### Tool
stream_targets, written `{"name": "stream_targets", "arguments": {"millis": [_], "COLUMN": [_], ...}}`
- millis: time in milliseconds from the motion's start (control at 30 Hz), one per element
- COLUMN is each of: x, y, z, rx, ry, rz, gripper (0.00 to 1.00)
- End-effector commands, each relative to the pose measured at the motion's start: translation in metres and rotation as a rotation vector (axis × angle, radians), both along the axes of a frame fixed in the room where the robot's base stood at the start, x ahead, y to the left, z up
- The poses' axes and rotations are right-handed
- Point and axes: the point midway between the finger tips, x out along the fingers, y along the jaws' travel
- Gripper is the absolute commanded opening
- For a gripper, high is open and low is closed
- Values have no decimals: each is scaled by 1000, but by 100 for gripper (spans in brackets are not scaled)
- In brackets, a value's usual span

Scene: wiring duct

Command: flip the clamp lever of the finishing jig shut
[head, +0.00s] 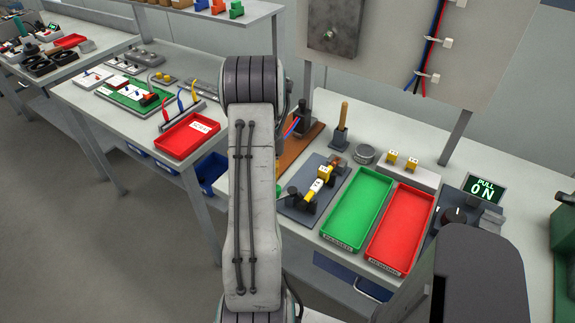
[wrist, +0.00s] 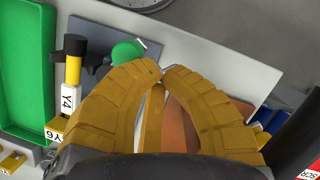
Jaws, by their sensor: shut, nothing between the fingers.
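The finishing jig (head: 300,208) is a blue-grey plate beside the green tray in the head view, with black supports and a yellow-and-white piece on it. Its clamp lever ends in a green knob (wrist: 128,52), seen in the wrist view and at the plate's left side in the head view (head: 292,190). The lever's exact angle is unclear. My gripper (wrist: 162,76) has its yellow-brown fingers shut and empty, tips meeting just right of and below the knob in the wrist picture. Contact cannot be told. A black-topped yellow part labelled Y4 (wrist: 72,75) stands left of the knob.
A green tray (head: 333,237) and a red tray (head: 385,258) stand right of the jig. A wooden-handled tool (head: 342,125) and a round tin (head: 364,154) are behind it. A brown board (wrist: 185,128) lies under my fingers in the wrist view.

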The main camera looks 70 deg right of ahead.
Motion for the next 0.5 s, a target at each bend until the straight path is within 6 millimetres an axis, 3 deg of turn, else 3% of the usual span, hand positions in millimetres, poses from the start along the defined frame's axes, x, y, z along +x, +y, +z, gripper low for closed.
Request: {"name": "stream_targets", "arguments": {"millis": [333,500], "x": [-1,0], "y": [3,0], "z": [-1,10], "rx": [12,9], "ry": [5,4], "rz": [0,-1], "gripper": [0,0]}}
